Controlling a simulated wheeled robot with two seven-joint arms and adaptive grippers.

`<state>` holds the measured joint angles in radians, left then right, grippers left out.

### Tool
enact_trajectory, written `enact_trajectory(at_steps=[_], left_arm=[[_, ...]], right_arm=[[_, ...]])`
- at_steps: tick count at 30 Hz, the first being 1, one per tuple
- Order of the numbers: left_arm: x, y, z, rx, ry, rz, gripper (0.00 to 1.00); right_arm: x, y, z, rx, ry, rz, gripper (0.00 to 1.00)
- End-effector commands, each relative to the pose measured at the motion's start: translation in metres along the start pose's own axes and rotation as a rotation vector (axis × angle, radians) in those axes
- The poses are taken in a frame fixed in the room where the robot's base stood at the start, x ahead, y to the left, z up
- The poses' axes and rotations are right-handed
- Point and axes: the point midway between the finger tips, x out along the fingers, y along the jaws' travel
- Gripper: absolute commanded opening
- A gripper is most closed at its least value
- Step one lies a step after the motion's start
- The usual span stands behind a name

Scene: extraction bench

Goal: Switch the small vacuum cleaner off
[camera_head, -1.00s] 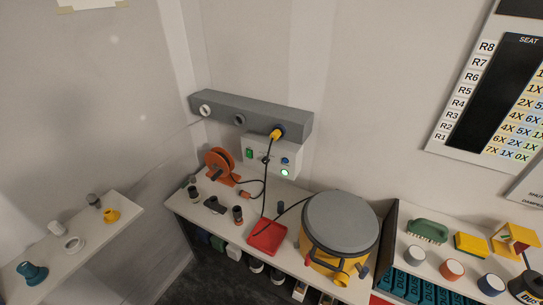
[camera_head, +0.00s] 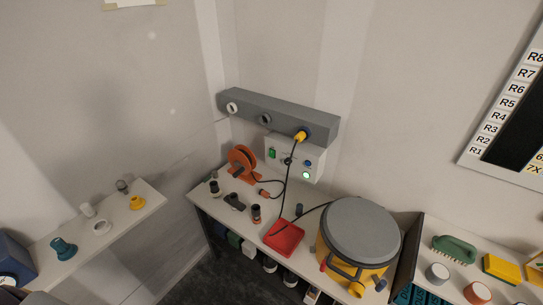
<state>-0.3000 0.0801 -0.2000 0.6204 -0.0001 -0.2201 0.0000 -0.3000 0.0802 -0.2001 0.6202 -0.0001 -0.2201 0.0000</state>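The small vacuum cleaner (camera_head: 361,232) is a yellow drum with a grey round lid, standing upright on the bench at centre right. A dark hose or cable runs from it to the left, by a red tray (camera_head: 284,238). A white control box (camera_head: 293,158) hangs on the wall behind the bench. It carries a green switch (camera_head: 272,153), a dark knob (camera_head: 287,161), a blue button (camera_head: 308,163) and a lit green lamp (camera_head: 306,175). Which control belongs to the vacuum I cannot tell. Neither of my grippers is in view.
A grey wall duct (camera_head: 277,114) has a yellow plug with a dark cable. An orange reel (camera_head: 242,162) and small dark fittings stand on the bench (camera_head: 222,208). A left shelf (camera_head: 120,222) holds several fittings. A green brush (camera_head: 455,249) and yellow sponge (camera_head: 500,268) lie at right.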

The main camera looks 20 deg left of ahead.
Motion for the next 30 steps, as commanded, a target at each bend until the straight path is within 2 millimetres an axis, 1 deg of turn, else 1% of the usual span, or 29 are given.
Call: enact_trajectory(at_steps=[4, 16, 17, 30], left_arm=[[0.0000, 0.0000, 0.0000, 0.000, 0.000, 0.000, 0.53], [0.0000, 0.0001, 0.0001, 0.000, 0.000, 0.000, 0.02], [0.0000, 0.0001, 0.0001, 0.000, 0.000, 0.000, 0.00], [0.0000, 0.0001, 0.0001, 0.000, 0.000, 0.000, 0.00]], right_arm=[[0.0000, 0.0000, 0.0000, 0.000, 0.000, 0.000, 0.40], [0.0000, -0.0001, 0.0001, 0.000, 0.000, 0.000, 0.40], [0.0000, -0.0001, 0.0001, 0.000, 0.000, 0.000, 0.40], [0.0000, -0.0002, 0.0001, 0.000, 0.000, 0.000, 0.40]])
